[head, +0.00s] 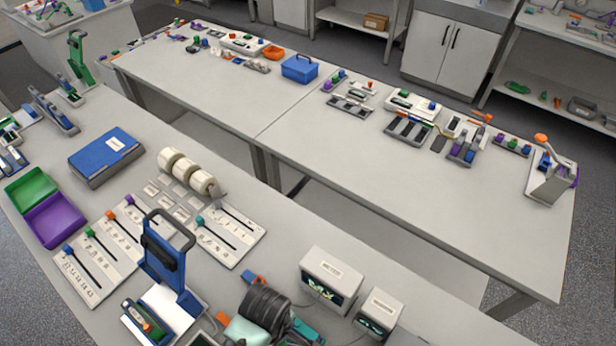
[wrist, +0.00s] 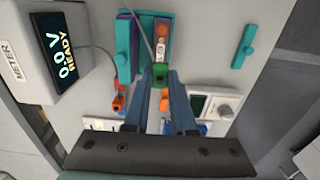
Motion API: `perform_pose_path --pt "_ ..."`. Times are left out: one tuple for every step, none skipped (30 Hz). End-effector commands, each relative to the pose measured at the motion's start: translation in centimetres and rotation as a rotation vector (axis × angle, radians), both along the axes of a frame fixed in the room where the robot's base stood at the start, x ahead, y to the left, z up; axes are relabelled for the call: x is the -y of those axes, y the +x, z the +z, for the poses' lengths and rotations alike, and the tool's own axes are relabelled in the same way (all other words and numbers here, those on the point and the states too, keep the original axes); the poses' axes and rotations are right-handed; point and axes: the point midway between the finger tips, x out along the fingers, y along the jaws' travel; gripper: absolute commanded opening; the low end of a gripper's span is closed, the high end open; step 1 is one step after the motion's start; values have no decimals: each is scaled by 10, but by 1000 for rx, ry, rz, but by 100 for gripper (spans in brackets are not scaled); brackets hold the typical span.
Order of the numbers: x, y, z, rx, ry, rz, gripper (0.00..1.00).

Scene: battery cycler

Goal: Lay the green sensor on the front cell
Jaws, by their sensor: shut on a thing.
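In the wrist view, my gripper (wrist: 160,82) has its two blue fingers closed on the small green sensor (wrist: 160,70). A thin grey cord runs up and left from the sensor. Just beyond it is a cell with an orange end and pale label (wrist: 162,40), lying in a purple and teal holder (wrist: 124,50). The sensor overlaps the holder's near end in the picture; I cannot tell whether it touches. Any other cell is hidden or unclear. In the head view my dark wrist hides most of this spot.
A meter (wrist: 14,72) reading "0.0 V READY" stands left of the holder. In the head view a blue stand (head: 165,258) rises left of my wrist.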

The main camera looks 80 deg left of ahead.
Motion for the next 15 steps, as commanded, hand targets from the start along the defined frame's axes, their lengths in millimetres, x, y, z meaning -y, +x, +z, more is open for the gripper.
perform_pose_path --pt "0 0 -5 -1 -1 -1 0" --pt "0 0 -7 -1 -1 -2 0" --pt "0 0 -9 0 0 -2 0" --pt "0 0 -12 0 0 -3 0" --pt "0 0 -14 0 0 -3 0" --pt "0 0 -18 -1 1 -3 0" --pt "0 0 -21 0 1 -4 0" --pt "0 0 -24 -1 1 -4 0" --pt "0 0 -28 -1 1 -4 0" --pt "0 0 -31 -1 0 -4 0" --pt "0 0 -35 -1 1 -4 0" --pt "0 0 -39 -1 1 -5 0" --pt "0 1 -42 -1 1 -5 0" --pt "0 1 -44 -1 1 -5 0" --pt "0 1 -47 0 1 -5 0"
